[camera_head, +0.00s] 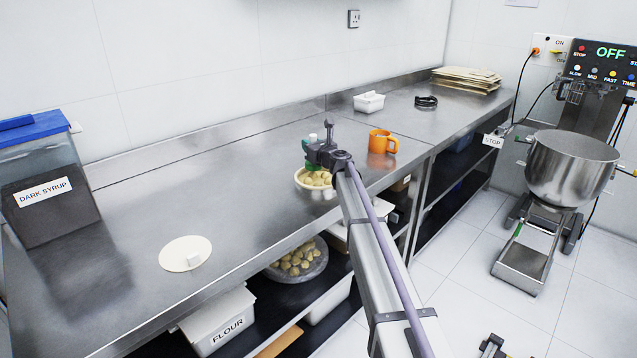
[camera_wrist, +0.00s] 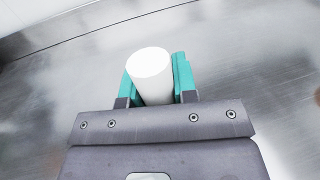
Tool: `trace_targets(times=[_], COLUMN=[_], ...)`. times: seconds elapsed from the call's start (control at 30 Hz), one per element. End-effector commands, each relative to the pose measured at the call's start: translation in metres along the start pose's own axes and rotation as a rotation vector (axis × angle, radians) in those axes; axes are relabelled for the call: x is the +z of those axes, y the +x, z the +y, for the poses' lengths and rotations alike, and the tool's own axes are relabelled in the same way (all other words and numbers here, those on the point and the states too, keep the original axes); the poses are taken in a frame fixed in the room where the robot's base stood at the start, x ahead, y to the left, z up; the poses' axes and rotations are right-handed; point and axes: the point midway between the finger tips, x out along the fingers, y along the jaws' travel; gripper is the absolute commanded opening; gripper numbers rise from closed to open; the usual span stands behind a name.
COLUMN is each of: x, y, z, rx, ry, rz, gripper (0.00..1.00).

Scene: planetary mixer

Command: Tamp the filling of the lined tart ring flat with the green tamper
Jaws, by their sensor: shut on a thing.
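My gripper (camera_head: 311,152) is above the front middle of the steel counter, over the pale tart ring (camera_head: 299,183). In the wrist view its teal fingers (camera_wrist: 154,84) are shut on a white cylinder, seemingly the handle of the tamper (camera_wrist: 150,64). The white top also shows above the fingers in the head view (camera_head: 313,138). Some green shows below the gripper; I cannot tell whether it is finger or tamper. The ring holds several round, yellowish lumps of filling (camera_head: 318,178). My gripper hides its back part. I cannot tell whether the tamper touches the filling.
An orange mug (camera_head: 381,142) stands close at the right. A pale disc (camera_head: 180,250) with a small white block lies at the front left. A dark syrup bin (camera_head: 45,190) stands at the far left. A white tub (camera_head: 369,103) is farther back. The counter between disc and ring is clear.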

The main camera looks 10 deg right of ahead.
Motion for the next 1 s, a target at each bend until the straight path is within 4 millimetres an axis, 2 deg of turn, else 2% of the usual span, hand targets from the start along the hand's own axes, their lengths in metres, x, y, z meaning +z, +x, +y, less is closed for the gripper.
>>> trace_targets(times=[0.9, 1.0], x=[-0.043, -0.039], y=[0.0, 0.0], z=[0.0, 0.0], rx=[0.0, 0.0], ry=[0.0, 0.0], rz=[0.0, 0.0], gripper=[0.0, 0.0])
